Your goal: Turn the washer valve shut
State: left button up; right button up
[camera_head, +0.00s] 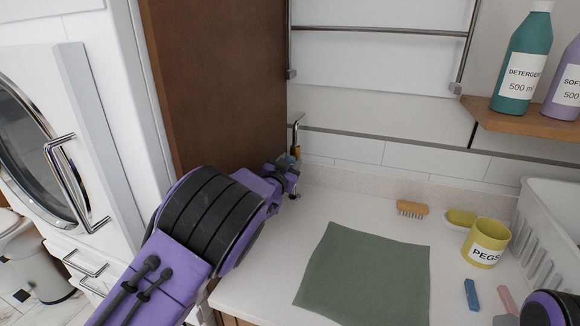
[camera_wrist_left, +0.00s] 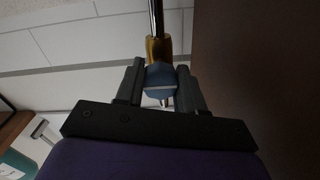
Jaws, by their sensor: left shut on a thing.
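The washer valve is on the wall behind the back left corner of the counter. In the left wrist view it shows a brass body (camera_wrist_left: 158,49) on a chrome pipe (camera_wrist_left: 156,14), with a blue handle (camera_wrist_left: 160,78) at its end. My left gripper (camera_wrist_left: 160,86) is shut on the blue handle, one finger on each side. In the head view my left gripper (camera_head: 287,168) is small and hides most of the valve; the chrome pipe (camera_head: 297,127) rises above it. My right gripper's fingers do not show; only a dark and purple part of my right arm is at the bottom right.
A brown panel (camera_head: 215,80) stands close left of the valve, beside the white washer (camera_head: 100,120). On the counter (camera_head: 345,205) are a green cloth (camera_head: 365,275), a brush (camera_head: 411,208), a yellow pegs pot (camera_head: 486,243) and a white basket (camera_head: 545,220). Bottles stand on a shelf (camera_head: 480,112) at right.

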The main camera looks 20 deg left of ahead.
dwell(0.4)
pick_arm(q)
jog(key=o, duration=1)
jog(key=shift+o, duration=0.2)
jog(key=n+p, duration=0.2)
jog(key=r+n+p, duration=0.1)
jog(key=n+p, duration=0.1)
jog(key=p, duration=0.1)
jog(key=shift+r+n, duration=0.1)
jog(key=shift+n, duration=0.2)
jog(key=n+p, duration=0.8)
jog(key=n, duration=0.1)
jog(key=s+f+b, duration=0.1)
jog(key=s+b, duration=0.3)
jog(key=s, duration=0.6)
jog(key=shift+s+a+b, duration=0.15)
jog(key=shift+s+b, duration=0.15)
jog(key=shift+b, duration=0.1)
jog(key=shift+f, duration=0.1)
